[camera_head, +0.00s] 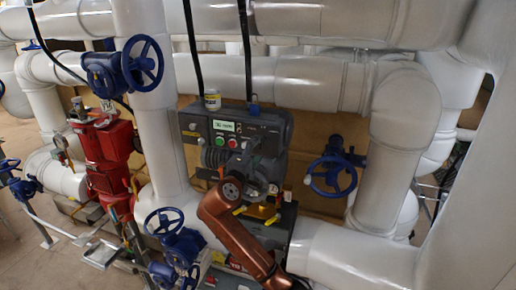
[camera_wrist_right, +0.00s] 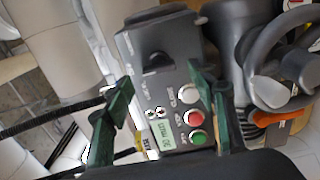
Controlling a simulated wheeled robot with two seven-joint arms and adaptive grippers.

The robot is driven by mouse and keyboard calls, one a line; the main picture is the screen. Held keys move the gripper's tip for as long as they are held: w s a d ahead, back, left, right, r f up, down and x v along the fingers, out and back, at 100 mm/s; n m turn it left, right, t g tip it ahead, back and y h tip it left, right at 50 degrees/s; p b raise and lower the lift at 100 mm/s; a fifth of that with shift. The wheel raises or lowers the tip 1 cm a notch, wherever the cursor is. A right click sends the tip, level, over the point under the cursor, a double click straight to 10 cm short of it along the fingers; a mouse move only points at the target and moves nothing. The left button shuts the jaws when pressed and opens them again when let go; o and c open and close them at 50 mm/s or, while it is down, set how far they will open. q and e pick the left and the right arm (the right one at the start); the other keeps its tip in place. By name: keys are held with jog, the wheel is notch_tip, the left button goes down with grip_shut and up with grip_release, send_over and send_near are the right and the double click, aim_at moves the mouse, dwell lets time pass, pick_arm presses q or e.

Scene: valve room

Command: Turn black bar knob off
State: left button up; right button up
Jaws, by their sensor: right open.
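The black bar knob (camera_wrist_right: 157,62) sits on the grey control panel (camera_wrist_right: 135,45), beyond the coloured buttons in the right wrist view. My right gripper (camera_wrist_right: 160,78) is open, its two green fingers on either side of the panel in that view, with the knob between and beyond the tips. Nothing is held, and I see no contact with the knob. In the head view the right gripper (camera_head: 256,162) is in front of the panel (camera_head: 205,125). It covers part of the panel, and the knob is hard to make out there. My left gripper is out of view.
White, red and green buttons (camera_wrist_right: 193,117) and a lit display (camera_wrist_right: 160,140) are on the panel. A grey handwheel (camera_wrist_right: 275,65) is close on the right in the wrist view. Blue valve wheels (camera_head: 335,172) and thick white pipes (camera_head: 395,105) surround the panel.

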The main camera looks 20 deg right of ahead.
jog(key=v, duration=0.9)
jog(key=shift+s+a, duration=0.15)
jog(key=shift+s, duration=0.05)
